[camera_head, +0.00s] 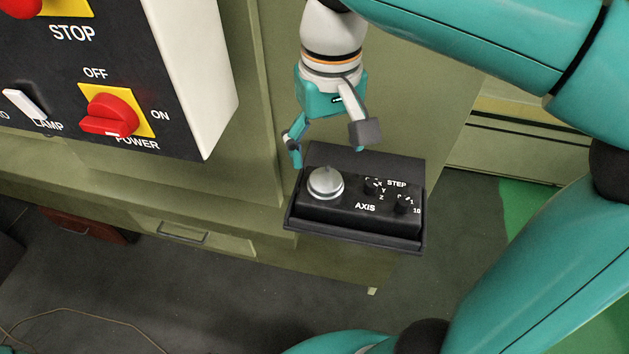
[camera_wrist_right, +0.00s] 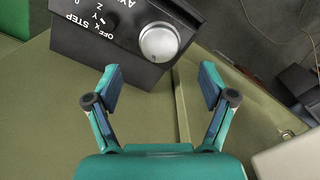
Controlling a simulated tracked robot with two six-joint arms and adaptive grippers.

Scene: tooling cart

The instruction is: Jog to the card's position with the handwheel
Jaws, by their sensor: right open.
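The black handwheel box (camera_head: 322,215) sits in a black holder on the front of the green cabinet. Its silver round handwheel (camera_head: 325,182) is at the left of its face, also large in the right wrist view (camera_wrist_right: 159,42). Small black AXIS (camera_head: 372,187) and STEP (camera_head: 402,206) knobs are at its right; their settings are too small to read. My right gripper (camera_head: 328,146) is open and empty behind the box's upper edge. In the right wrist view its fingers (camera_wrist_right: 160,84) stand apart, short of the handwheel. No card is visible. My left gripper is not in view.
A control panel (camera_head: 190,80) at upper left carries a red POWER switch (camera_head: 110,115), a white LAMP switch (camera_head: 25,107) and a red STOP button. The green cabinet (camera_head: 240,200) lies behind. Grey floor (camera_head: 200,300) is open below, with a thin cable at lower left.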

